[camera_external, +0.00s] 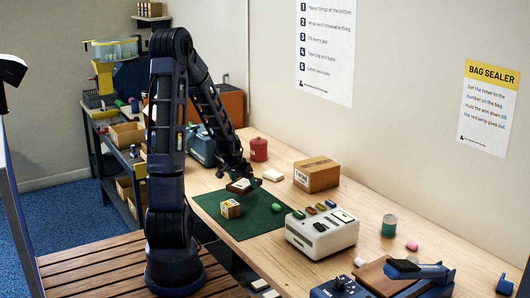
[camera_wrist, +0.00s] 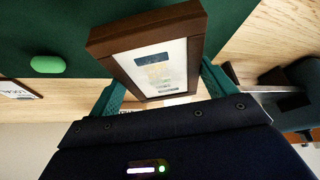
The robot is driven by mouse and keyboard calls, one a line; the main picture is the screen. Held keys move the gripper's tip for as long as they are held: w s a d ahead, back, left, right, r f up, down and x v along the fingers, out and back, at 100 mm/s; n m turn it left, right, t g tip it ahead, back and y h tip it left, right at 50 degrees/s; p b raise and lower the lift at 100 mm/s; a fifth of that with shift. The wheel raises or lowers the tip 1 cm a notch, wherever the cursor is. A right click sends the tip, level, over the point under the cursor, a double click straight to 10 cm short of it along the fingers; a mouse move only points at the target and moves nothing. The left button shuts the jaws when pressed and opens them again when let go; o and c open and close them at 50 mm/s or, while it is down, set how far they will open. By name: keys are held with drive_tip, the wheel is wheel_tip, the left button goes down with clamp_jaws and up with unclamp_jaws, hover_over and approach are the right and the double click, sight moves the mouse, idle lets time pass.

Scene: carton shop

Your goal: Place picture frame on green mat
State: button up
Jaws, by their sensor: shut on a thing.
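The picture frame, with a dark brown border and a pale picture, is between my gripper's teal fingers in the wrist view (camera_wrist: 142,32). In the external view the frame (camera_external: 239,187) appears small and dark under the end of my arm. My gripper (camera_external: 238,179) is shut on the frame, also in the wrist view (camera_wrist: 163,80). The green mat (camera_external: 250,224) lies on the bench below; it fills the top left of the wrist view (camera_wrist: 45,25). The frame appears over the mat's far part; I cannot tell whether it touches the mat.
A small cardboard box (camera_external: 231,209) sits on the mat. A green oval object (camera_external: 276,207) lies near its right edge. A white machine (camera_external: 322,232) stands to the right, a larger carton (camera_external: 317,174) behind, and a red canister (camera_external: 259,149) at the back.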

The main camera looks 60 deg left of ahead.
drive_tip(key=shift+f, duration=2.1)
drive_tip(key=shift+f, duration=0.1)
drive_tip(key=o, duration=1)
drive_tip(key=shift+c, duration=0.2)
drive_tip(key=shift+v, duration=6.05)
